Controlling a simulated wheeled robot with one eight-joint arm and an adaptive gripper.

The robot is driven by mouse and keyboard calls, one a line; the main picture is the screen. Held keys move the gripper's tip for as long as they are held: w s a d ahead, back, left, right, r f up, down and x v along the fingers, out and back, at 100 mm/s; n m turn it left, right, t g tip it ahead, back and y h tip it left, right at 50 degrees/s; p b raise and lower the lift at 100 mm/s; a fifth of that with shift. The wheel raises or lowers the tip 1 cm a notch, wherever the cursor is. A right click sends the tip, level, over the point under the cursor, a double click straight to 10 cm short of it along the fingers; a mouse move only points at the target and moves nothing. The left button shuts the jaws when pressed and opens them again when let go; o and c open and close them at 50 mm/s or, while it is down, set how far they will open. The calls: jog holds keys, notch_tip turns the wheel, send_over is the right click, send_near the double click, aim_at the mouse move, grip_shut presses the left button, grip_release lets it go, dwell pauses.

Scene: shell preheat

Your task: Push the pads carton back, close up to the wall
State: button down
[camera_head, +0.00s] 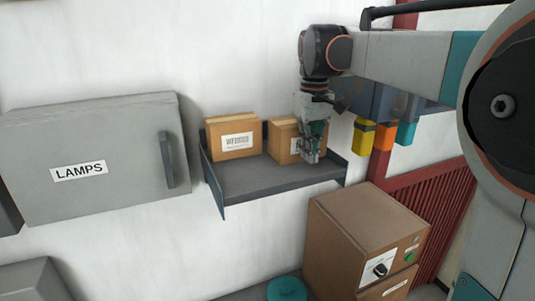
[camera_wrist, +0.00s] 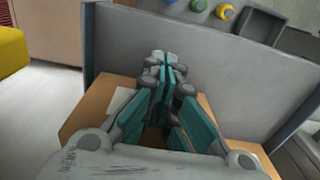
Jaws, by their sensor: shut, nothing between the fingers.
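Two brown cartons stand on a grey wall shelf (camera_head: 270,183). The left carton (camera_head: 233,143) has a white label that seems to read WEDGES. The right carton (camera_head: 283,130), which I take for the pads carton, is partly hidden behind my gripper (camera_head: 311,158), and its label cannot be read. In the wrist view, brown carton surface (camera_wrist: 88,115) and a piece of white label show beside and under the shut, empty fingers (camera_wrist: 165,62). My gripper points down at the right carton's front side. I cannot tell whether it touches the carton.
A grey LAMPS cabinet (camera_head: 95,158) is on the wall at left. A brown oven-like box (camera_head: 365,225) with a knob stands below right. Yellow, orange and teal items (camera_head: 384,138) hang right of the shelf. The shelf front is clear.

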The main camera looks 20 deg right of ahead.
jog(key=w, duration=0.8)
jog(key=shift+w+a+p, duration=0.15)
jog(key=shift+w+p, duration=0.15)
jog(key=shift+p, duration=0.1)
jog(key=shift+s, duration=0.1)
